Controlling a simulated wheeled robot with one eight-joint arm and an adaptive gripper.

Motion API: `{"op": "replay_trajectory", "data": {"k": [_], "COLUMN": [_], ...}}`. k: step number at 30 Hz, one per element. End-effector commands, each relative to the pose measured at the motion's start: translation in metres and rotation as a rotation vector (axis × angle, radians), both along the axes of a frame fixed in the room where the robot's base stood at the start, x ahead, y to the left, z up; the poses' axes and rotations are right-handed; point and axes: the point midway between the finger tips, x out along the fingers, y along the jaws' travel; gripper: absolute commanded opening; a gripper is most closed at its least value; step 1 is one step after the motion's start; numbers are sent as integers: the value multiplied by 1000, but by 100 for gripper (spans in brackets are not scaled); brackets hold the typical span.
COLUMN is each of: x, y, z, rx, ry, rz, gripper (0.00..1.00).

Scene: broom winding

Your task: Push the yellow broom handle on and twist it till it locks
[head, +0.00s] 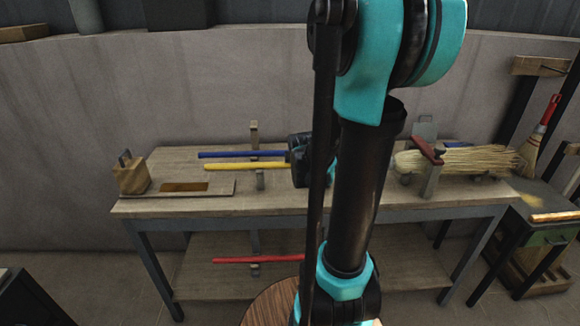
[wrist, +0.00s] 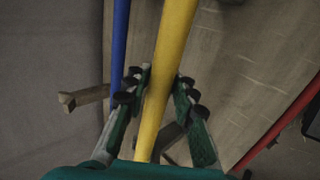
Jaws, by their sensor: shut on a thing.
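The yellow broom handle (head: 245,166) lies level above the table, its right part hidden behind my arm in the head view. In the wrist view the yellow handle (wrist: 168,75) runs between the fingers of my gripper (wrist: 160,95), which is shut on it. My gripper (head: 300,160) is mostly hidden behind my arm in the head view. The broom head, a bundle of straw bristles (head: 475,159), lies at the right of the table in a clamp (head: 432,170). Whether the handle meets the broom head is hidden by my arm.
A blue handle (head: 240,154) lies just behind the yellow one, close to my fingers in the wrist view. A red handle (head: 255,260) lies on the lower shelf. A wooden block (head: 131,177) stands at the table's left end. A finished broom (head: 543,133) leans at right.

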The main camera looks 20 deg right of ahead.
Motion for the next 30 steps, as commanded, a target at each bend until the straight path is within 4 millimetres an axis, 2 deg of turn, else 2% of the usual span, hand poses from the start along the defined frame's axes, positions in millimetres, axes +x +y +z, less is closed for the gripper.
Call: {"op": "replay_trajectory", "data": {"k": [5, 15, 24, 25, 30], "x": [-3, -3, -4, -4, -3], "y": [-2, -3, -3, -3, -2], "z": [-2, -2, -2, -2, -1], "rx": [-11, -58, -61, -61, -60], "ry": [-26, -227, -244, -244, -247], "rz": [-5, -5, -5, -5, -3], "gripper": [0, 0, 0, 28, 49]}}
